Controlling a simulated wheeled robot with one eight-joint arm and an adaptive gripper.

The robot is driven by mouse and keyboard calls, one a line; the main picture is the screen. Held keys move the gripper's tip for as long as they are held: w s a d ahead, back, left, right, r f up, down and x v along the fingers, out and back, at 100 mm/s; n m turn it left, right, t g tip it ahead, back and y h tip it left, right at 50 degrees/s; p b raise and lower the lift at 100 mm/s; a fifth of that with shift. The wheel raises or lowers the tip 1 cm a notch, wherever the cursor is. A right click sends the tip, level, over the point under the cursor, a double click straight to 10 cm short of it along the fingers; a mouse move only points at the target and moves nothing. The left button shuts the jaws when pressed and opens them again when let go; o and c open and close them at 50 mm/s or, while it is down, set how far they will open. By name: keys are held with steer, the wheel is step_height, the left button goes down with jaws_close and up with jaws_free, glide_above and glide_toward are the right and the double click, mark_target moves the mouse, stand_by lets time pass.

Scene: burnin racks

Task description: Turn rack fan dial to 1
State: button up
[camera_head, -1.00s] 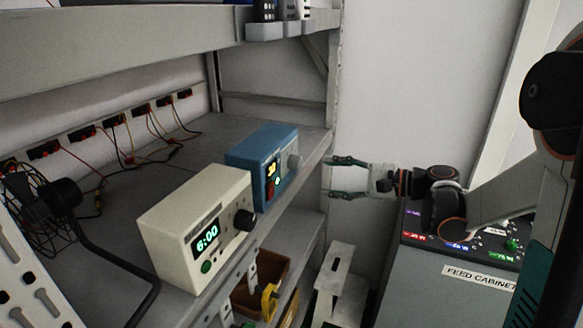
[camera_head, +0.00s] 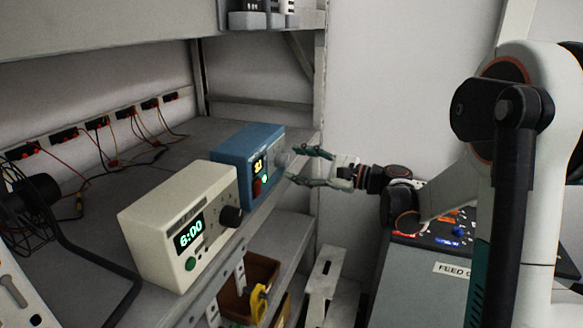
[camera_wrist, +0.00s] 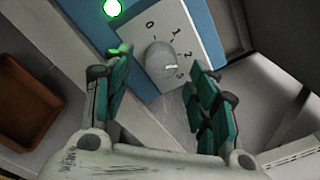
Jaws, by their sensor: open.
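The rack fan dial is a grey knob on the blue box (camera_head: 252,150), on the box's right-hand face. In the wrist view the dial (camera_wrist: 161,58) sits on a white plate (camera_wrist: 181,32) marked 0, 1, 2 and 3. A light mark on the knob lies toward the 2 and 3 side; the exact setting is hard to tell. My gripper (camera_head: 291,164) is open, its fingers pointing at the dial. In the wrist view its green fingers (camera_wrist: 158,88) stand on either side of and short of the knob, apparently not touching it.
A cream box (camera_head: 180,222) showing 6:00, with a black knob, stands nearer on the shelf. A wire-cage fan (camera_head: 22,215) is at left. A brown bin (camera_head: 262,272) sits on the shelf below. The feed cabinet (camera_head: 425,285) is at right.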

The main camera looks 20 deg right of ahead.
mark_target(282, 160)
steer(key=shift+x, duration=1.3)
steer(key=shift+c, duration=0.5)
steer(key=c, duration=1)
steer(key=shift+o, duration=0.2)
steer(key=shift+n, duration=0.3)
steer(key=n, duration=0.4)
steer(key=shift+n, duration=2.7)
steer(key=shift+y, duration=0.3)
